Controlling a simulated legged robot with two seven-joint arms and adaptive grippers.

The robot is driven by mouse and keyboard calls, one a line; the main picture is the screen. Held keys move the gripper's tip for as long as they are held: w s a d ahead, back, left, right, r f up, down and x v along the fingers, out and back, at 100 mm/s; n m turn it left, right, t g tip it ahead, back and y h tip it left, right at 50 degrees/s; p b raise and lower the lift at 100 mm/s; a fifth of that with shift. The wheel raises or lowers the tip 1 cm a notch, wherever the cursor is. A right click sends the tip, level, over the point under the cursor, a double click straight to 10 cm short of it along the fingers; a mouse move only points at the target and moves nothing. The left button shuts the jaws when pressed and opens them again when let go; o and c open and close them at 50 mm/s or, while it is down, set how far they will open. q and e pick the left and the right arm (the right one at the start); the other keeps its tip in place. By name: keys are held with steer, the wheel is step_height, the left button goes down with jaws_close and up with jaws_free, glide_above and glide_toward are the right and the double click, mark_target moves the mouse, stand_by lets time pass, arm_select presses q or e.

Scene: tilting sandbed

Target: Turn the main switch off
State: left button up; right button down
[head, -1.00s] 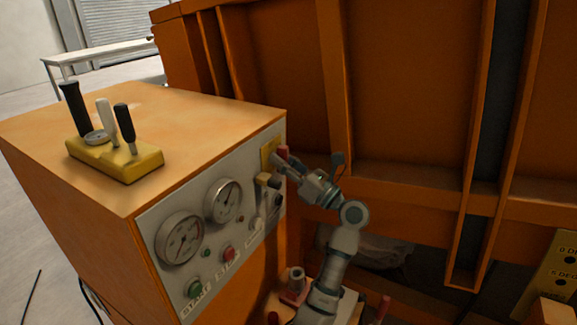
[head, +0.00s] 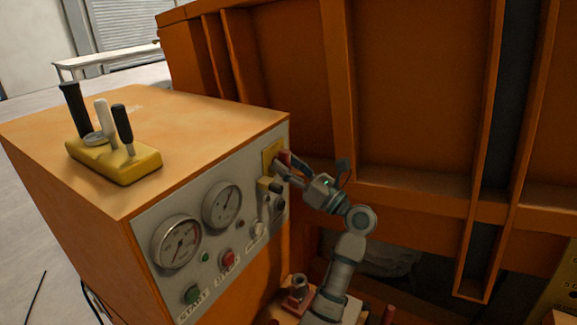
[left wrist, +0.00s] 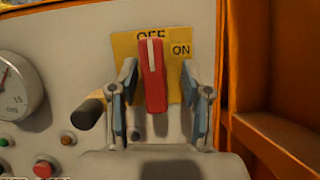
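The main switch is a red handle (left wrist: 152,75) with a white line, in front of a yellow plate (left wrist: 125,45) marked OFF and ON. In the left wrist view the handle stands nearly upright, its line pointing up at OFF; ON is to its right. In the head view the red handle (head: 284,157) is small and partly hidden by my gripper. My left gripper (left wrist: 158,67) is open, with one finger on each side of the handle and visible gaps to it. It also shows in the head view (head: 286,167). My right gripper is not in view.
A dark knob (left wrist: 87,113) sticks out left of the fingers. The panel also has gauges (head: 176,242), a green button (head: 193,294) and a red button (head: 227,258). Yellow-based levers (head: 115,160) stand on the cabinet top. An orange wall (head: 420,90) rises behind my arm.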

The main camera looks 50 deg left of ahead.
arm_select(q)
steer(key=shift+s+r, duration=0.1)
steer(key=shift+d, duration=0.1)
steer(key=w+d+f, duration=0.1)
steer(key=w+d, duration=0.3)
steer(key=d, duration=1)
steer(key=shift+d+f, duration=0.15)
steer(key=shift+f, duration=0.05)
